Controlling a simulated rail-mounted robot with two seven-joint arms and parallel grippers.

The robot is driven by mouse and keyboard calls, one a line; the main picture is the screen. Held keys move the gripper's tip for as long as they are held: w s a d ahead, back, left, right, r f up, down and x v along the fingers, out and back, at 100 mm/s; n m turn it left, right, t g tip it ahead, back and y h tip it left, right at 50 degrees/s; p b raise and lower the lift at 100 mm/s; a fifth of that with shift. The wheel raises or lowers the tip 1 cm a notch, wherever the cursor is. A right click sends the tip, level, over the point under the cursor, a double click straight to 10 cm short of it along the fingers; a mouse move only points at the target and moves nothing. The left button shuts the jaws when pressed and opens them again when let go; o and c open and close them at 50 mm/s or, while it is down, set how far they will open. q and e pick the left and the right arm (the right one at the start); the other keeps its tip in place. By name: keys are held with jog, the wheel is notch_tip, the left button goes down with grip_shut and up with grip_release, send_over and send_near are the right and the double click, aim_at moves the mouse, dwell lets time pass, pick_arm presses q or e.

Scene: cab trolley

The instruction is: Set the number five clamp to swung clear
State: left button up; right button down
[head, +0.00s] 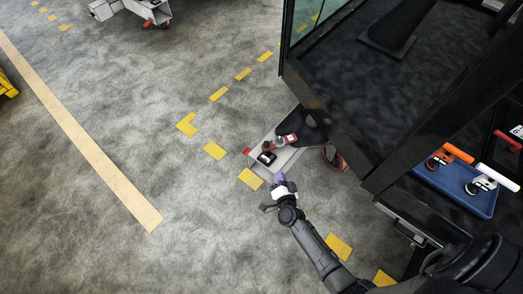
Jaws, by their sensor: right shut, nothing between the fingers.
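My right gripper (280,180) is at the lower middle of the head view, with white and purple parts at its end. It is shut and empty, just below the near corner of a light grey trolley plate (287,161). On the plate are a small black fitting (266,158) and a red fitting with a pale label (287,139). These look like clamps, but I cannot read any number, so I cannot tell which is number five or how it is set. A dark rounded part hides some of the plate. My left gripper is out of view.
The dark cab (350,100) overhangs the plate's right side. A blue tray (458,184) at right holds tools with orange and white handles. Another trolley (133,8) stands at the top left. The grey floor at left is open, with yellow marks.

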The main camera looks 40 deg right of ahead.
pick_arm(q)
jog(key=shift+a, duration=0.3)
pick_arm(e)
jog(key=n, duration=0.9)
jog(key=shift+w+a+n, duration=0.25)
jog(key=shift+a+n, duration=0.05)
jog(key=shift+n, duration=0.1)
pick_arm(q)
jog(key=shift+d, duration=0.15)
pick_arm(e)
jog(key=shift+f, duration=0.1)
jog(key=shift+w, duration=0.1)
jog(key=b, duration=0.6)
send_near(267, 146)
jog(key=x, duration=0.6)
jog(key=shift+w+f, duration=0.1)
jog(key=shift+w, duration=0.05)
jog(key=shift+w+d+b, duration=0.3)
jog(key=shift+w+b, duration=0.05)
jog(key=shift+w, duration=0.2)
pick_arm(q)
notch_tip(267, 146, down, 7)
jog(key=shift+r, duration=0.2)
